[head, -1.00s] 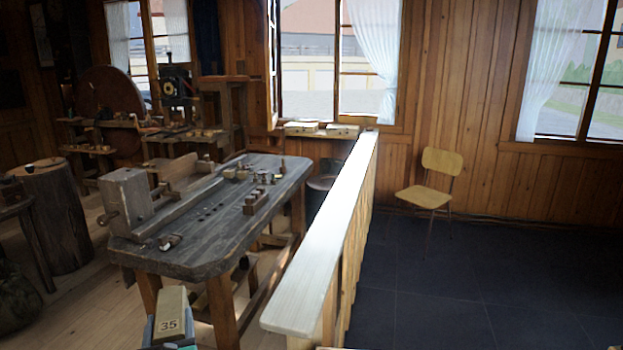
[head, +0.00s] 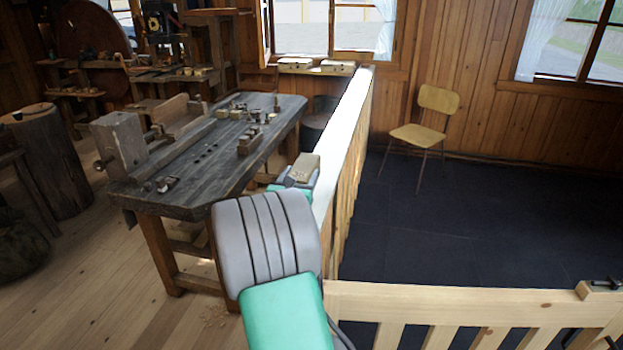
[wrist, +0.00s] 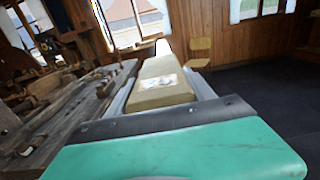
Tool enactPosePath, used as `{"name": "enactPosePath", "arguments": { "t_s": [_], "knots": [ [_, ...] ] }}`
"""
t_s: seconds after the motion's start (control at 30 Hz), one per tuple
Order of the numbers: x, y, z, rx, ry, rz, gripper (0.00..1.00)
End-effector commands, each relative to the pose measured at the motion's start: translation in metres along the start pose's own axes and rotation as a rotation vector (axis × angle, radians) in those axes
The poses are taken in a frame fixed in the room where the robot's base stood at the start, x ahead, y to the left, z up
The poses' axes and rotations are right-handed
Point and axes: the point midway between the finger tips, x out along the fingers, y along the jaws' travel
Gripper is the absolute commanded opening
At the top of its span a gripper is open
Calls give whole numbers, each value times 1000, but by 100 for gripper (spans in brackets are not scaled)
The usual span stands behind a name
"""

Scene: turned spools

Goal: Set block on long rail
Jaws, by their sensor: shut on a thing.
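In the wrist view the block (wrist: 162,84) lies lengthwise between the fingers, pointing away along the rail. The long rail (head: 350,113) has a pale flat top running from the window wall toward me. My arm hides its near end. A bit of rail top shows past the block in the wrist view (wrist: 163,47). I cannot tell whether the block touches the rail.
A dark workbench (head: 195,190) with several small turned pieces stands left of the rail. A shorter wooden railing (head: 450,297) crosses at the front right. A yellow chair (head: 424,125) stands on the dark floor beyond, which is otherwise open.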

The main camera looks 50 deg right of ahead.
Motion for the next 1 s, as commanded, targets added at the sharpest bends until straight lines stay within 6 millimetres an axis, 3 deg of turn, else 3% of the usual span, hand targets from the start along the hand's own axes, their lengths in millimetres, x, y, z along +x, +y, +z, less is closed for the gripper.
{"name": "enactPosePath", "arguments": {
  "t_s": [0.2, 0.4, 0.57, 0.9, 0.93, 1.0],
  "knots": [
    [40, 0, -45, -1, 0, -1, 0],
    [55, 1, -63, -1, -2, 0, 0],
    [53, 2, -89, -1, -1, 1, 0],
    [53, 2, -94, 0, -3, 1, 0],
    [53, 1, -94, 0, 0, 1, 64],
    [53, 1, -94, 0, 0, 1, 70]
  ]
}}
